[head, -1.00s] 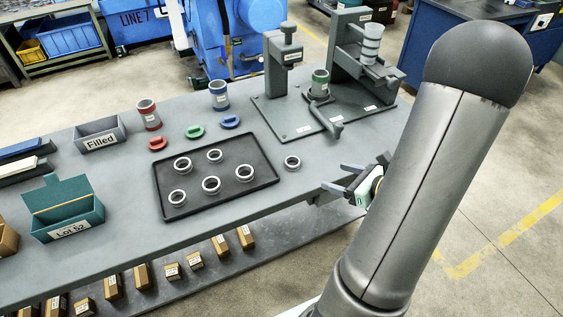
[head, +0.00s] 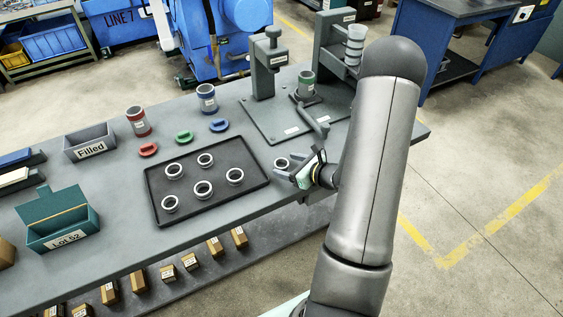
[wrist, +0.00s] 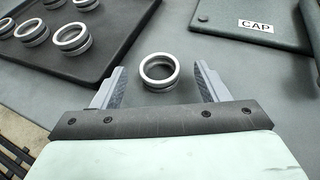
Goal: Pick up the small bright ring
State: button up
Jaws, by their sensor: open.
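A single bright silver ring (head: 281,163) lies flat on the grey bench, just right of the black tray. Several similar silver rings sit on the black tray (head: 211,207), and I cannot tell a clear size difference. My gripper (head: 299,165) is open and empty, low over the bench beside the lone ring, partly overlapping it in the head view. In the wrist view the lone ring (wrist: 158,85) shows between the two open fingers (wrist: 160,70), around the level of their tips, with no visible contact. Its height relative to the fingers is hard to tell.
A dark press fixture (head: 283,122) with a "CAP" plate (wrist: 258,25) stands behind and right of the ring. Red, green and blue oval pieces (head: 184,136), two canisters (head: 206,98), a "Filled" bin (head: 90,143) and a teal box (head: 62,230) stand farther left.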

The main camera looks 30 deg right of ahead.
jog(key=shift+x, duration=0.9)
jog(key=c, duration=1.2)
jog(key=shift+r, duration=0.15)
